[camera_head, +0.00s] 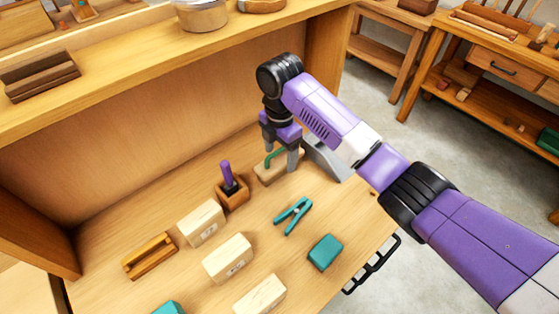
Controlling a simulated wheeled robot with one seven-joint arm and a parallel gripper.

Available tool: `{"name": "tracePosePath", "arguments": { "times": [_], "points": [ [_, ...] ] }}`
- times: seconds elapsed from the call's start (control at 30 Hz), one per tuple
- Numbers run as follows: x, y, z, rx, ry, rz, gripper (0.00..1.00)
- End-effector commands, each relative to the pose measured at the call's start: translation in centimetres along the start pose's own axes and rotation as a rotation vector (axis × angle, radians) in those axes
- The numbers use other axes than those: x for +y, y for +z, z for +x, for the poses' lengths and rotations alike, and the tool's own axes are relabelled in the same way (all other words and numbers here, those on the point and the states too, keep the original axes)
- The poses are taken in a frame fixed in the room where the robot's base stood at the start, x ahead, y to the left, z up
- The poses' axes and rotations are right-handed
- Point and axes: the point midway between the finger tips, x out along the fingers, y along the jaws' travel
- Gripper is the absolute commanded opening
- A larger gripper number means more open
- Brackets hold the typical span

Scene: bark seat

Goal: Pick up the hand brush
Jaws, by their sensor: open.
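My gripper (280,149) points down over the back right of the wooden worktop, its two fingers apart. Below and between the fingers is a light wooden piece with a green curved part (268,168). It is partly hidden by the fingers, and I cannot tell for sure whether it is the hand brush. I cannot see whether the fingers touch it. Nothing is seen lifted.
A grey angled metal piece (328,162) stands just right of the gripper. A purple-handled tool in a wooden block (229,187), pale blocks (228,257), teal pliers (293,215) and a teal block (325,252) lie in front. A shelf (160,67) overhangs the back.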

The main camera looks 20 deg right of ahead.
Motion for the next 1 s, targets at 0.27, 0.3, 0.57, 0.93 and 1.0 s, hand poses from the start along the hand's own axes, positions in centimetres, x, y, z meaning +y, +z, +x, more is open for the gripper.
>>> {"name": "tracePosePath", "arguments": {
  "times": [0.27,0.3,0.57,0.93,1.0],
  "points": [
    [0.0,-0.1,2.5,0.000,0.000,0.000,0.73],
    [0.0,-0.1,2.6,0.000,0.001,0.000,0.73],
    [0.0,-0.1,2.6,0.000,0.001,0.000,0.53],
    [0.0,-0.1,2.5,0.000,0.001,0.000,0.00],
    [0.0,-0.1,2.5,0.000,0.001,0.000,0.00]
  ]
}}
